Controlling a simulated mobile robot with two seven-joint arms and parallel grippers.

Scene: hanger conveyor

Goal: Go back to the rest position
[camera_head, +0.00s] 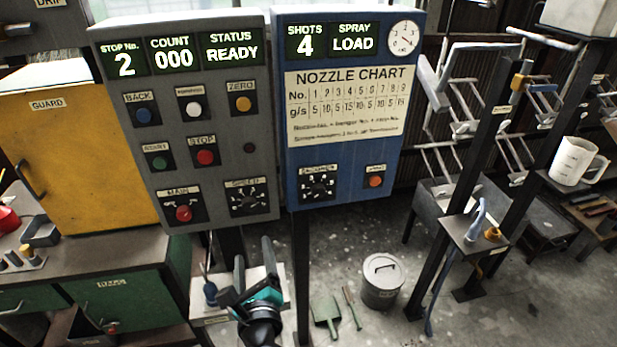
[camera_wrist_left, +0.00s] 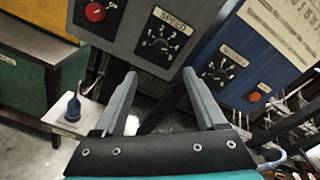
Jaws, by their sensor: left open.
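My left gripper (camera_head: 254,268) is in front of and below the grey control panel (camera_head: 225,130). Its two fingers are apart with nothing between them, which also shows in the left wrist view (camera_wrist_left: 160,85). The grey panel reads STOP No. 2, COUNT 000, STATUS READY. The blue panel (camera_head: 345,190) stands to its right and reads SHOTS 4, SPRAY LOAD, with a nozzle chart below. My right gripper is not in view.
A yellow guard cabinet (camera_head: 75,150) and a green-fronted bench (camera_head: 130,295) are at the left. A small pale shelf (camera_head: 270,280) stands behind my gripper. A lidded bin (camera_head: 382,280) is on the floor. Hanger racks (camera_head: 490,130) and a white jug (camera_head: 573,160) are at the right.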

